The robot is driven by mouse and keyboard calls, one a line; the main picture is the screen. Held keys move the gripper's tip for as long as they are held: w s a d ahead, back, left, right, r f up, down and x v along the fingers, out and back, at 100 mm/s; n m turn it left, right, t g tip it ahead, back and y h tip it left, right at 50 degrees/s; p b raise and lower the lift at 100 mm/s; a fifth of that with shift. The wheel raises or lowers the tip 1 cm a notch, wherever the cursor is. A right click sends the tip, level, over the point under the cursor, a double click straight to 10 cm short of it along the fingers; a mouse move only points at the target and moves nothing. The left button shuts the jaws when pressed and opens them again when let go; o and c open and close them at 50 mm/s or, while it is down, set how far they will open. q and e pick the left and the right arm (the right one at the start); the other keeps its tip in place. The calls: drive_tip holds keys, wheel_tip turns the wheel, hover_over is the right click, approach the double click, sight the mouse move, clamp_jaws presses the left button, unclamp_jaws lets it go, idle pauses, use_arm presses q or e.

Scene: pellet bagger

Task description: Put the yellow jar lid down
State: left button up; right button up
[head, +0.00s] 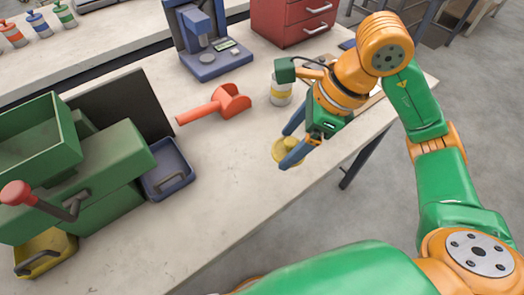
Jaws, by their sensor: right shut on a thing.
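The yellow jar lid (281,153) is a round yellow disc near the table's front edge. My right gripper (291,146) is shut on it, with its blue fingers on either side. The fingers hide part of the lid. I cannot tell whether the lid touches the table top or is just above it. An open-looking jar (280,92) with a yellow band stands behind the gripper, its top partly hidden by my right arm. My left gripper is not in view.
A red scoop (218,104) lies mid-table. A blue machine (205,45) and red drawers (291,20) stand behind. A green bagger (85,170) with a blue tray (167,168) and yellow bin (45,252) fills the left. The front middle of the table is clear.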

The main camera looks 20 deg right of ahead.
hover_over(258, 157)
drive_tip(key=s+d, duration=0.1)
wheel_tip(258, 157, down, 6)
drive_tip(key=shift+d, duration=0.15)
wheel_tip(258, 157, down, 3)
drive_tip(key=shift+w+p, duration=0.15)
drive_tip(key=shift+p, duration=0.65)
drive_tip(key=shift+f, duration=0.35)
drive_tip(key=shift+f, duration=0.1)
drive_tip(key=shift+f+b, duration=0.15)
drive_tip(key=shift+b, duration=0.2)
drive_tip(key=o, duration=1.1)
drive_tip(key=shift+o, duration=0.2)
drive_tip(key=shift+r, duration=0.2)
